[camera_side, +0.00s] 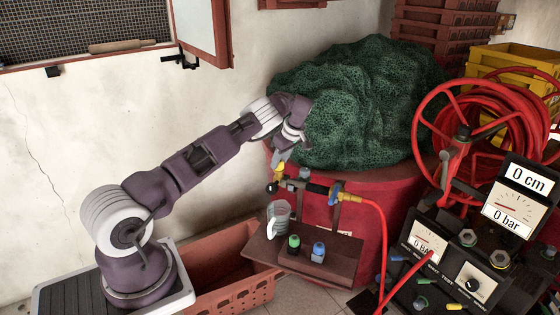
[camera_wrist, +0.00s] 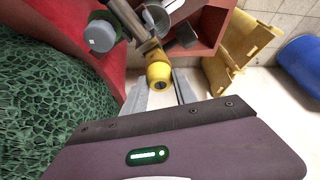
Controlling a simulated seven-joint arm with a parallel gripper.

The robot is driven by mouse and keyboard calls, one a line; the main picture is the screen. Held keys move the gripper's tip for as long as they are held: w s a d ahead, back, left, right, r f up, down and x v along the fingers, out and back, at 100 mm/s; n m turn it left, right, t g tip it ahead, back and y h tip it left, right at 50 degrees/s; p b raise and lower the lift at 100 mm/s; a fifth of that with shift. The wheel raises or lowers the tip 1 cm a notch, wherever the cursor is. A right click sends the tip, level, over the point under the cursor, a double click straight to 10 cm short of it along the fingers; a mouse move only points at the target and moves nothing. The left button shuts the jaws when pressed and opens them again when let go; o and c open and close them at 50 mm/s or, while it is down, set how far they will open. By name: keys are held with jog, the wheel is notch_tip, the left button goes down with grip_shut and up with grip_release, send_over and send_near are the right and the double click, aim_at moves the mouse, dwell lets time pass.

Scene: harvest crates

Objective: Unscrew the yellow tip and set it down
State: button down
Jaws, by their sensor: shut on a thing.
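The yellow tip (camera_wrist: 158,74) is between the two fingers of my gripper (camera_wrist: 159,80) in the wrist view, and the gripper is shut on it. In the side view the yellow tip (camera_side: 279,169) shows just below my gripper (camera_side: 280,158), at the left end of the pipe assembly on the red drum. A green tip (camera_side: 293,241) and a blue tip (camera_side: 318,250) stand on the brown shelf (camera_side: 264,247).
A clear jug (camera_side: 278,217) stands at the shelf's back left. A green net heap (camera_side: 360,100) covers the red drum (camera_side: 385,205) close beside my gripper. A red hose reel (camera_side: 480,125) and a gauge panel (camera_side: 455,265) stand at the right. An orange crate (camera_side: 235,285) is below.

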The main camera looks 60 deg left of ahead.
jog(key=shift+n, duration=0.4)
jog(key=shift+a+r+n, duration=0.15)
jog(key=shift+a+n, duration=0.15)
jog(key=shift+d+g, duration=0.25)
jog(key=shift+g, duration=0.05)
jog(key=c, duration=1.2)
grip_release()
